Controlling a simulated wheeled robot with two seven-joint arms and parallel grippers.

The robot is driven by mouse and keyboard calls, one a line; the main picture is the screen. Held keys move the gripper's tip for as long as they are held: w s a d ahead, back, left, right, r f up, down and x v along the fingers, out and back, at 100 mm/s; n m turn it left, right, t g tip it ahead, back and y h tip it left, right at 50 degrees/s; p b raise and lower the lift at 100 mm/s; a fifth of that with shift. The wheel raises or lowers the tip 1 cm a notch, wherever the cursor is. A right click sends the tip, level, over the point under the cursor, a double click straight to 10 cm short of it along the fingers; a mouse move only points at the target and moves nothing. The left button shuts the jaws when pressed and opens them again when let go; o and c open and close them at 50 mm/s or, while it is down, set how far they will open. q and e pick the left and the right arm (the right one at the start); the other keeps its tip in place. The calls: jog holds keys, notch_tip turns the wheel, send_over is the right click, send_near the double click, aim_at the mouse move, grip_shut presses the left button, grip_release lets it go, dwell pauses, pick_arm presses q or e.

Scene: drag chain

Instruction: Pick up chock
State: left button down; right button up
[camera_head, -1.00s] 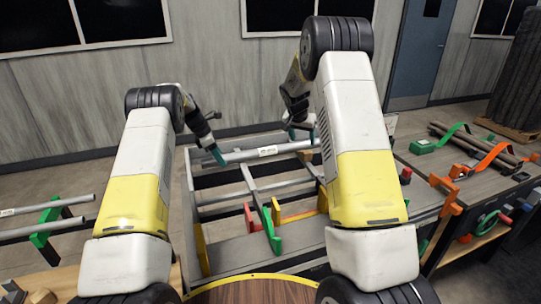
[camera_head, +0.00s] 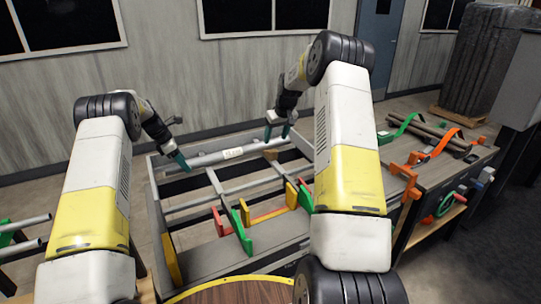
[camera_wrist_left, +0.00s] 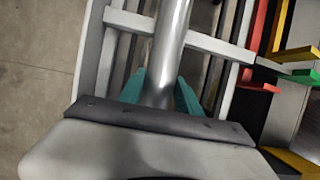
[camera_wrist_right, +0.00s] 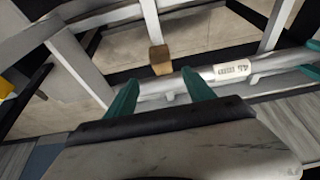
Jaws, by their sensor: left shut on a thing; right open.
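A small brown block (camera_wrist_right: 160,60), which may be the chock, sits against the far side of a grey metal pipe in the right wrist view. My right gripper (camera_wrist_right: 160,84) is open, with its teal fingers apart and the block just beyond and between their tips. It also shows in the head view (camera_head: 277,133) near the pipe's right part. The pipe (camera_head: 212,158) carries a white label and lies along the back of a grey rack. My left gripper (camera_head: 180,162) is shut on the pipe's left end; the pipe (camera_wrist_left: 172,40) runs between its fingers in the left wrist view.
The grey rack (camera_head: 205,259) has crossbars and holds green (camera_head: 241,232), red and yellow pieces in front of the pipe. A workbench (camera_head: 440,165) with orange clamps, straps and bars stands at the right. A round wooden top (camera_head: 235,293) is at the front.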

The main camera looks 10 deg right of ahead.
aim_at(271, 151)
jog(key=x, duration=0.4)
jog(key=shift+w+f, duration=0.1)
jog(key=shift+f, duration=0.15)
jog(key=x, duration=0.5)
jog(key=shift+a+f, duration=0.1)
jog(key=shift+a, duration=0.15)
grip_shut()
